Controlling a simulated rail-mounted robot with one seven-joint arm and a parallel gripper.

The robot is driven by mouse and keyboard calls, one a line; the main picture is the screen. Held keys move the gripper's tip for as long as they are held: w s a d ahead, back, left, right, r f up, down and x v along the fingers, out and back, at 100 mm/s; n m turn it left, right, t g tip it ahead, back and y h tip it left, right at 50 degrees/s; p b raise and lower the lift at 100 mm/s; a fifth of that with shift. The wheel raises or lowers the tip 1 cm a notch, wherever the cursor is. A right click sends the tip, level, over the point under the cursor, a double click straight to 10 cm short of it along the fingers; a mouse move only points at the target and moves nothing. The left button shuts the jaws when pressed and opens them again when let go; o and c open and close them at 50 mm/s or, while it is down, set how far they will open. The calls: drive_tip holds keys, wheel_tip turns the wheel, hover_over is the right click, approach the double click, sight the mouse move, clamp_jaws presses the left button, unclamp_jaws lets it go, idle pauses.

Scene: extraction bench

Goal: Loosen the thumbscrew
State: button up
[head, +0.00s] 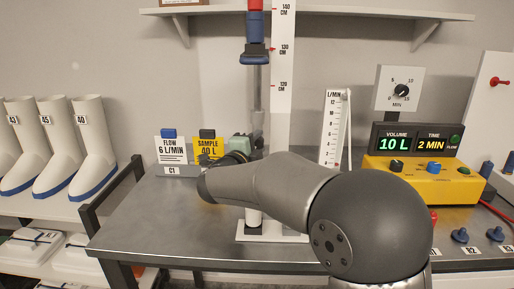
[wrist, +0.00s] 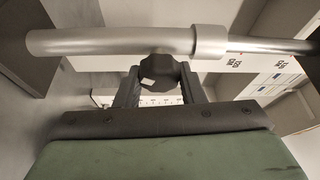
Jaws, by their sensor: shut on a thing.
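The thumbscrew (wrist: 158,72) is a black lobed knob with a small white mark, in the middle of the wrist view. It sits at a grey metal tube (wrist: 110,42) that runs across the top of that view. My gripper (wrist: 161,80) is shut on the thumbscrew, with one dark finger on either side of it. In the head view my gripper (head: 240,150) is at the vertical pole, partly behind my forearm. The thumbscrew is hidden there.
A white scale board (head: 283,60) stands behind the pole, with a blue and red fitting (head: 256,35) high up. Flow and sample cards (head: 170,149) stand left on the bench. A yellow control box (head: 420,175) and a flow gauge (head: 333,130) are right. The bench's front left is clear.

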drive_tip(key=shift+n+t+b, duration=0.4)
drive_tip(key=shift+n+t, duration=0.1)
drive_tip(key=shift+n, duration=0.5)
drive_tip(key=o, duration=1)
drive_tip(key=b+v, duration=0.1)
drive_tip(key=v, duration=1.6)
drive_tip(key=shift+s, duration=0.25)
drive_tip(key=shift+a, duration=0.1)
